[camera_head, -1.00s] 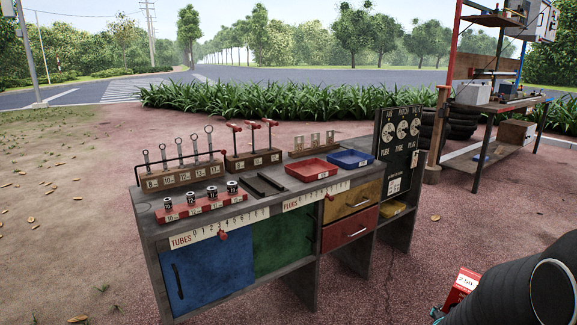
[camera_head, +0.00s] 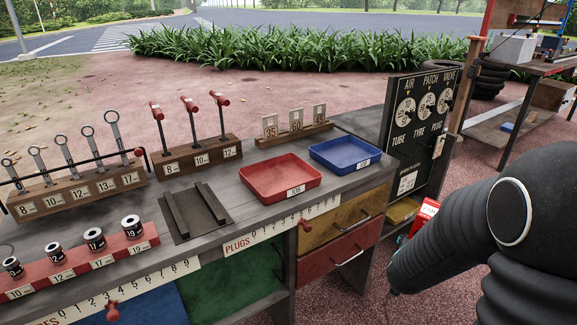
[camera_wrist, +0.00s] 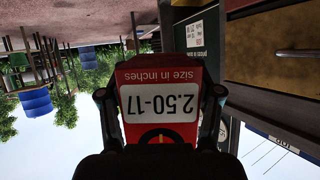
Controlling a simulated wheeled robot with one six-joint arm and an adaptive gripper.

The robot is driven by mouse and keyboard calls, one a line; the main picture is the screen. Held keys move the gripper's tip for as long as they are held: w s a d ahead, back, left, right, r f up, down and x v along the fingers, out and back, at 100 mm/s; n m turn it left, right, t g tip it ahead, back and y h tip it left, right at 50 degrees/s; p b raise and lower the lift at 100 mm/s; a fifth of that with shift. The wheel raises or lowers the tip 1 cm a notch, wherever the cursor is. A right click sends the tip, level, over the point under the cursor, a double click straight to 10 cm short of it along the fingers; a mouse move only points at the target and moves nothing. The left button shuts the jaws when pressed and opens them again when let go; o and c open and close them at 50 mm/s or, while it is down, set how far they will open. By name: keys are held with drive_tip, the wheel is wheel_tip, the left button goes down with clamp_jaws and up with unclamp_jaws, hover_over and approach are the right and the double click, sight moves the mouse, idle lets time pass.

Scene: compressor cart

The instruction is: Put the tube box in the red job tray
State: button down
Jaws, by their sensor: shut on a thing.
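The tube box (camera_wrist: 160,75) is red with a white label reading "2.50-17" and "size in inches", upside down in the wrist view. My gripper (camera_wrist: 160,98) is shut on it, one finger on each side. In the head view the tube box (camera_head: 427,211) is partly hidden behind my dark arm, to the right of the drawers. The red job tray (camera_head: 281,180) lies on the cart's top, left of the blue tray, and looks empty. The box is apart from the tray, to its right.
The blue tray (camera_head: 345,153) sits beside the red one. A wooden card rack (camera_head: 293,136) stands behind it. A black dial board (camera_head: 412,125) rises at the cart's right end. Tool racks and a red socket rail (camera_head: 85,258) fill the left.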

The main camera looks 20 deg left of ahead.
drive_tip(key=w+a+r+n+t+y+b, duration=0.1)
drive_tip(key=w+a+r+n+y, duration=0.1)
drive_tip(key=a+r, duration=0.4)
drive_tip(key=w+a+r+n+y+b, duration=0.15)
drive_tip(key=a+r, duration=0.25)
drive_tip(key=r, duration=0.5)
drive_tip(key=s+a+r+n+g+y, duration=0.2)
drive_tip(key=s+a+r+n+y, duration=0.1)
drive_tip(key=a+r+n+y, duration=0.4)
drive_tip(key=s+a+r+n+g+y, duration=0.2)
drive_tip(key=s+a+r+n+y, duration=0.2)
drive_tip(key=a, duration=0.4)
hover_over(283, 184)
drive_tip(key=shift+h, duration=0.25)
wheel_tip(283, 184, down, 7)
drive_tip(key=shift+r, duration=0.15)
drive_tip(key=shift+f+b, duration=0.65)
drive_tip(key=shift+f, duration=1.3)
drive_tip(key=shift+f, duration=0.15)
drive_tip(key=shift+c, duration=1.1)
unclamp_jaws()
